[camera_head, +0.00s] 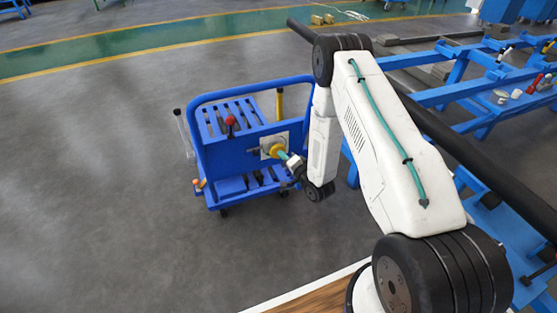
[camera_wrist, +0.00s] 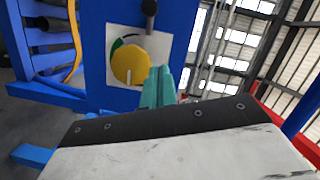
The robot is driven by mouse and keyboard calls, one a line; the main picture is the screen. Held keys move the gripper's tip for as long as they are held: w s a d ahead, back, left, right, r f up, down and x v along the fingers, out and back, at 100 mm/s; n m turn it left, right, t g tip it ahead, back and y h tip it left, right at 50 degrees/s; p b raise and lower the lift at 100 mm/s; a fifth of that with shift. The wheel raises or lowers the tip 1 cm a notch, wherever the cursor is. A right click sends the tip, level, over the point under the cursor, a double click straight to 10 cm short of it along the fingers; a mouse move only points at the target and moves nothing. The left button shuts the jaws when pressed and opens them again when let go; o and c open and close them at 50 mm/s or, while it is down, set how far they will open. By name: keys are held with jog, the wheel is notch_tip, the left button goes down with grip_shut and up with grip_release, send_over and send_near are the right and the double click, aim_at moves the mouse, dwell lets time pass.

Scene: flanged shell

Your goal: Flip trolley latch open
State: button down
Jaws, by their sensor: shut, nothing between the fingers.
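The blue trolley (camera_head: 222,160) stands on the grey floor left of my arm. On its panel is a white plate (camera_head: 267,141) with a round yellow knob (camera_wrist: 130,65), which has a white mark and a green and dark part behind it. A short black handle (camera_wrist: 149,10) sticks out beside the plate. I cannot tell for certain which of these parts is the latch. My gripper (camera_wrist: 160,84) has teal fingers that are shut and empty. They lie close to the knob, at its right in the wrist view; whether they touch it is unclear.
A red-topped lever (camera_head: 231,122) and a yellow post (camera_head: 279,104) rise from the trolley. Blue racks with long dark pipes (camera_head: 470,150) stand to the right. The floor left of the trolley is open.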

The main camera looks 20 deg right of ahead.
aim_at(275, 149)
jog(key=x, duration=0.6)
jog(key=a, duration=0.1)
jog(key=a+f, duration=0.1)
jog(key=a, duration=0.2)
jog(key=shift+w+f, duration=0.35)
